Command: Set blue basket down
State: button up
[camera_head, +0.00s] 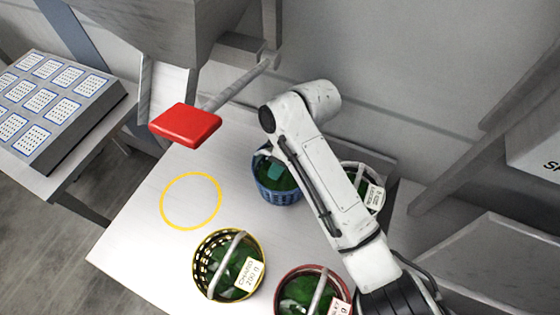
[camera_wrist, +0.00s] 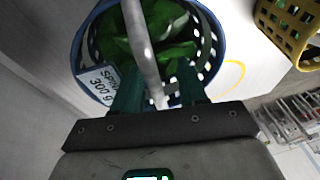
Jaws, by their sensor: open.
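The blue basket (camera_head: 279,194) holds greens and appears to stand on the pale table, right of the yellow ring (camera_head: 163,201). In the wrist view the blue basket (camera_wrist: 213,42) has a grey handle and a label reading 300 g. My gripper (camera_wrist: 158,82) is open, with its two green fingers on either side of the lower part of the handle. In the head view my gripper (camera_head: 275,171) is over the blue basket and partly hidden by my arm. Whether the fingers touch the handle cannot be told.
A yellow basket (camera_head: 203,262) and a red basket (camera_head: 283,291) stand at the table's front. Another labelled basket (camera_head: 374,196) is partly hidden behind my arm. A red paddle (camera_head: 186,124) hangs above the table's back. The inside of the yellow ring is empty.

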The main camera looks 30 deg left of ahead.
jog(key=v, duration=1.2)
